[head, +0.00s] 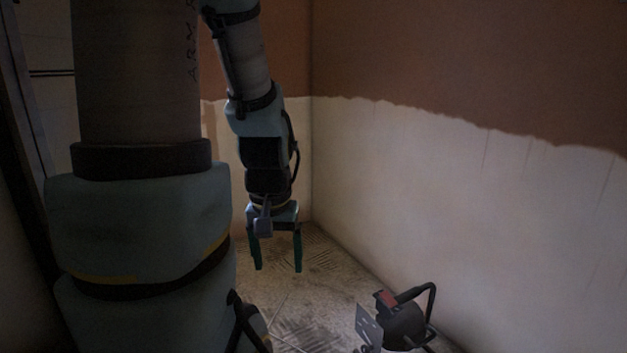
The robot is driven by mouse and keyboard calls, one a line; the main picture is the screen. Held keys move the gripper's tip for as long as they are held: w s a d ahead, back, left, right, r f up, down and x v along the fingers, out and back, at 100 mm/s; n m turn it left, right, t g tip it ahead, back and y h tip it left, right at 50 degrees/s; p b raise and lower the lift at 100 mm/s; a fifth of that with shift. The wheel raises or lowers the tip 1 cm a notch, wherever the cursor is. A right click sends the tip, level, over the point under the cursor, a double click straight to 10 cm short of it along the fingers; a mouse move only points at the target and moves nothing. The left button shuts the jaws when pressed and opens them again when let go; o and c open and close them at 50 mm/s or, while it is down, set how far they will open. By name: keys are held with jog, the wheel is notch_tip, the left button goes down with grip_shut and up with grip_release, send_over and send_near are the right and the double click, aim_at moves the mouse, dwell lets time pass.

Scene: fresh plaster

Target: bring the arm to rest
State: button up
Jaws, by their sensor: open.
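My arm comes down from the top left of the head view, with a large near link filling the left side. Its far part hangs down near the wall corner. My gripper (278,268) points downward with its two dark green fingers apart. Nothing shows between the fingers. The gripper appears above the floor, and I cannot tell its exact height.
A dark device with a curved handle and a reddish part (402,322) stands on the floor (325,268) at lower right, apart from my gripper. The right wall (450,180) is pale below and brown above. Patterned floor lies between gripper and device.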

notch_tip(320, 180, up, 33)
jog(key=p, duration=3.1)
jog(key=shift+f, duration=0.15)
